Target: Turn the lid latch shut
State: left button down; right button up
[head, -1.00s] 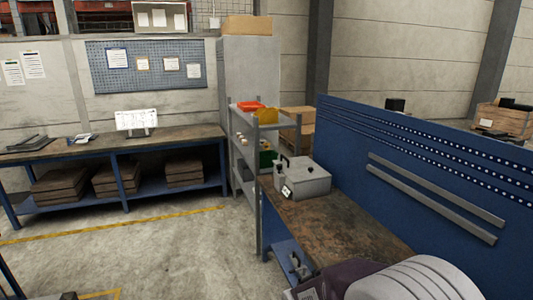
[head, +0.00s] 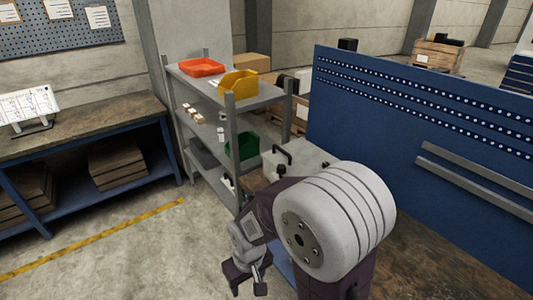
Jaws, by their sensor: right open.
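A grey metal case (head: 303,157) with a lid stands on the workbench, behind my right arm. A black handle (head: 284,153) shows at its left side, with a small dark fitting (head: 281,170) just below. Much of the case's front is hidden by my right arm, and I cannot make out the latch or its position. My right gripper (head: 249,281) is open and empty. It hangs low in front of the bench, left of my arm's thick white joint and apart from the case. My left gripper is not in view.
A grey shelf rack (head: 233,103) with an orange bin (head: 201,67), a yellow bin (head: 238,83) and a green bin (head: 243,146) stands left of the case. A blue perforated panel (head: 400,130) runs along the bench's back. The floor at left is open.

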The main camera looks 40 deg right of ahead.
aim_at(281, 168)
jog(key=i+l+u, duration=0.1)
jog(key=i+u, duration=0.3)
jog(key=i+l+u, duration=0.25)
jog(key=i+u, duration=0.2)
jog(key=i+l+u, duration=0.1)
jog(key=u, duration=0.7)
jog(key=l+u, duration=0.15)
jog(key=u, duration=0.65)
jog(key=l+u, duration=0.2)
jog(key=u, duration=0.6)
jog(key=l+u, duration=0.15)
jog(key=u, duration=0.65)
jog(key=k+l+u, duration=0.1)
jog(key=u, duration=0.7)
jog(key=k+u, duration=0.15)
jog(key=u, duration=0.65)
jog(key=k+u, duration=0.1)
jog(key=u, duration=0.7)
jog(key=k+u, duration=0.1)
jog(key=u, duration=0.7)
jog(key=j+u, duration=0.15)
jog(key=u, duration=0.3)
jog(key=j+u, duration=0.15)
jog(key=u, duration=0.3)
jog(key=j+u, duration=0.15)
jog(key=u, duration=0.3)
jog(key=j+u, duration=0.15)
jog(key=u, duration=0.3)
